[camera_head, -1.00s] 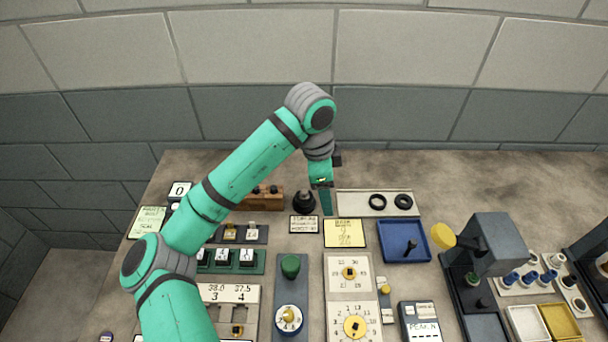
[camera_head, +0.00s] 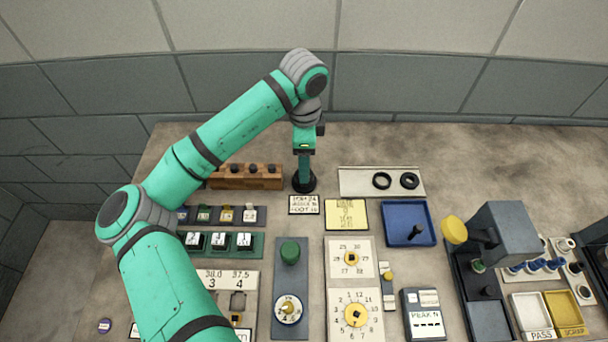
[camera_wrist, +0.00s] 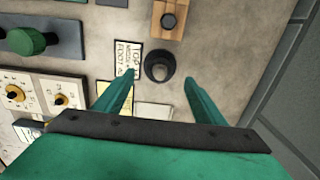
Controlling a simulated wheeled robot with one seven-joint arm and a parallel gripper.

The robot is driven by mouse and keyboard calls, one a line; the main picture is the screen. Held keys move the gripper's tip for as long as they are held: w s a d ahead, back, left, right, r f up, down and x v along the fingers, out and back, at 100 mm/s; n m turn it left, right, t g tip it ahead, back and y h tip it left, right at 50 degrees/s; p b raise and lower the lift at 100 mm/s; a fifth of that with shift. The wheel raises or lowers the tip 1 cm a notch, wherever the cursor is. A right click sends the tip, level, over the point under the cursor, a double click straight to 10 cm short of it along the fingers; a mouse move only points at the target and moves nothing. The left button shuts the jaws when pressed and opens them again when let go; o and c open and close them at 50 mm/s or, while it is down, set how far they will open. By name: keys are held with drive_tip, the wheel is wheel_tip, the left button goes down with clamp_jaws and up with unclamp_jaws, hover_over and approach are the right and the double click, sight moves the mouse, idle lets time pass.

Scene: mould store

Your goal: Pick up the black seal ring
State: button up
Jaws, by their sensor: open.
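Two black rings lie apart on a pale plate (camera_head: 352,181) at the back of the bench in the head view: a thinner left ring (camera_head: 382,181) and a thicker right ring (camera_head: 409,181). I cannot tell which is the seal ring. My gripper (camera_head: 303,181) is left of the plate, over a round black stand (camera_head: 303,188). In the wrist view my gripper (camera_wrist: 160,76) is open and empty, with the black stand (camera_wrist: 158,67) showing between its fingers. Part of the pale plate (camera_wrist: 155,112) shows there; the rings are hidden by my gripper's body.
A wooden block with black knobs (camera_head: 245,177) is left of the stand. A white label (camera_head: 304,205), a yellow card (camera_head: 346,215) and a blue tray (camera_head: 430,240) are in front. A grey press with a yellow knob (camera_head: 500,235) stands right. Bench behind the plate is clear.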

drive_tip(key=shift+a+f, duration=0.2)
drive_tip(key=shift+f, duration=2.15)
drive_tip(key=c, duration=1.2)
drive_tip(key=shift+w+r, duration=0.1)
drive_tip(key=shift+r, duration=0.55)
drive_tip(key=shift+s+r, duration=0.25)
drive_tip(key=shift+r, duration=0.85)
drive_tip(key=s+r, duration=1)
drive_tip(key=s, duration=0.4)
wheel_tip(320, 180, up, 7)
drive_tip(key=shift+w, duration=0.15)
